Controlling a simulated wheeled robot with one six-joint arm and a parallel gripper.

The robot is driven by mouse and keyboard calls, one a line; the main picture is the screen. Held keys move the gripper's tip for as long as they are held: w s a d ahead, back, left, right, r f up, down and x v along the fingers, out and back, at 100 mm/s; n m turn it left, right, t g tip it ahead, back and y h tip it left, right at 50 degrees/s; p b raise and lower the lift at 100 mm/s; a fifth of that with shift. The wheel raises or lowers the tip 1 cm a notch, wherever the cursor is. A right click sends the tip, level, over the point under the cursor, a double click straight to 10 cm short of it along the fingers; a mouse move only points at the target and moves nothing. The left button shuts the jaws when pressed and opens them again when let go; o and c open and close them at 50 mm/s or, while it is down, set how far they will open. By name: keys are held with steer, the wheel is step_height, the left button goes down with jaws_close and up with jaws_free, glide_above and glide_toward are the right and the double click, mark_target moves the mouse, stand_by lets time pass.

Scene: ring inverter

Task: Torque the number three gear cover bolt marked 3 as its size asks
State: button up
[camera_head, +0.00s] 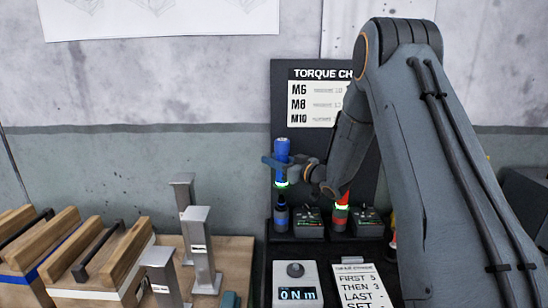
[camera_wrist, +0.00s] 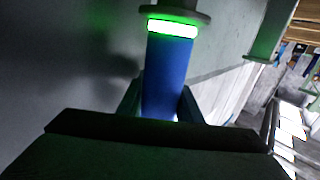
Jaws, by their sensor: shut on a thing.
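My gripper (camera_head: 285,164) is shut on a blue torque tool (camera_head: 282,149) with a lit green ring, held upright in front of the torque chart board. In the wrist view the blue tool (camera_wrist: 166,75) stands between my gripper's fingers (camera_wrist: 163,103), its green ring glowing above. The torque chart (camera_head: 315,98) lists M6, M8 and M10; its values are too small to read and my arm covers its right side. A red tool (camera_head: 342,205) stands to the right, partly behind my arm. The gear cover and the bolt marked 3 are not visible.
A grey meter (camera_head: 296,288) reads 0 Nm at the front. A card (camera_head: 361,290) beside it reads "first 5, then 3, last", partly cut off. Metal posts (camera_head: 201,250) and wooden blocks (camera_head: 95,265) stand at left.

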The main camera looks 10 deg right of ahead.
mark_target(275, 184)
step_height(275, 184, down, 9)
steer(key=b, duration=0.5)
steer(key=shift+f, duration=0.1)
stand_by(1.0)
steer(key=o, duration=1.3)
steer(key=shift+f, duration=0.15)
steer(key=shift+s+d, duration=0.1)
